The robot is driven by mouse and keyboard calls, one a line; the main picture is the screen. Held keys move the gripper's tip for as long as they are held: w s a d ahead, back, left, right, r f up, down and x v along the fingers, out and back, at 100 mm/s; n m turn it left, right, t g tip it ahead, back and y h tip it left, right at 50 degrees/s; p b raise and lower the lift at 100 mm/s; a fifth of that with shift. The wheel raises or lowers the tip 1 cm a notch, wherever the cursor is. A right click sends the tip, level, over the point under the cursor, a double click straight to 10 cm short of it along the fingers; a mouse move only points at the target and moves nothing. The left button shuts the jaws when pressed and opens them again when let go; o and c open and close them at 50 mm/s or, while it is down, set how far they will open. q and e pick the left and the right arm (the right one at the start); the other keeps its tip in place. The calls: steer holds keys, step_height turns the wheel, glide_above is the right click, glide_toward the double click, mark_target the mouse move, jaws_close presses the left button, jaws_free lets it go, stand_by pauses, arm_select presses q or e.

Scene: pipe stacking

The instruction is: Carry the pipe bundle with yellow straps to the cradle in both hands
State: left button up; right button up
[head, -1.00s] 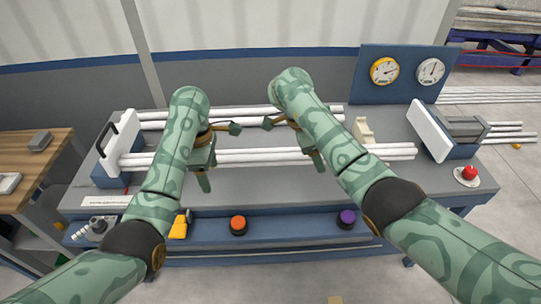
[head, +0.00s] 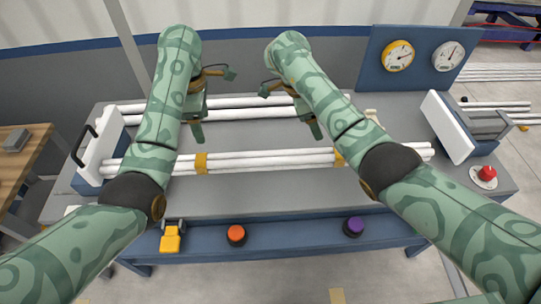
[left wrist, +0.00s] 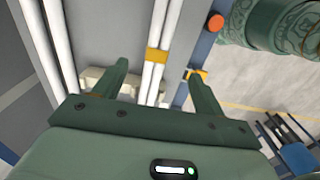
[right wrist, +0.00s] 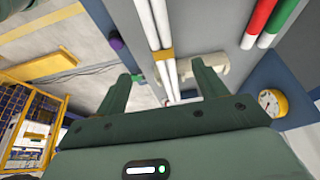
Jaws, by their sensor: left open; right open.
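The pipe bundle (head: 265,161) is several white pipes lying along the front of the grey table, with a yellow strap (head: 201,163) on the left and another (head: 339,158) on the right. My left gripper (head: 212,102) is open and empty above the table; in the left wrist view the left strap (left wrist: 157,56) shows between its fingers, apart from them. My right gripper (head: 291,110) is open and empty; in the right wrist view the right strap (right wrist: 164,54) shows between its fingers. I cannot tell for certain which fixture is the cradle.
Other white pipes (head: 235,102) lie behind the bundle. A white end plate with a black handle (head: 90,155) stands left, another white plate (head: 447,127) right. Orange (head: 236,235) and purple (head: 353,226) buttons line the front edge, and a red button (head: 486,174) sits right.

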mark_target(212, 158)
arm_select(q)
step_height(212, 158, down, 16)
steer(key=shift+f, duration=0.2)
arm_select(e)
steer(key=x, duration=1.6)
steer(key=shift+d+f, duration=0.1)
steer(key=shift+f, duration=0.1)
arm_select(q)
jaws_close()
arm_select(e)
jaws_close()
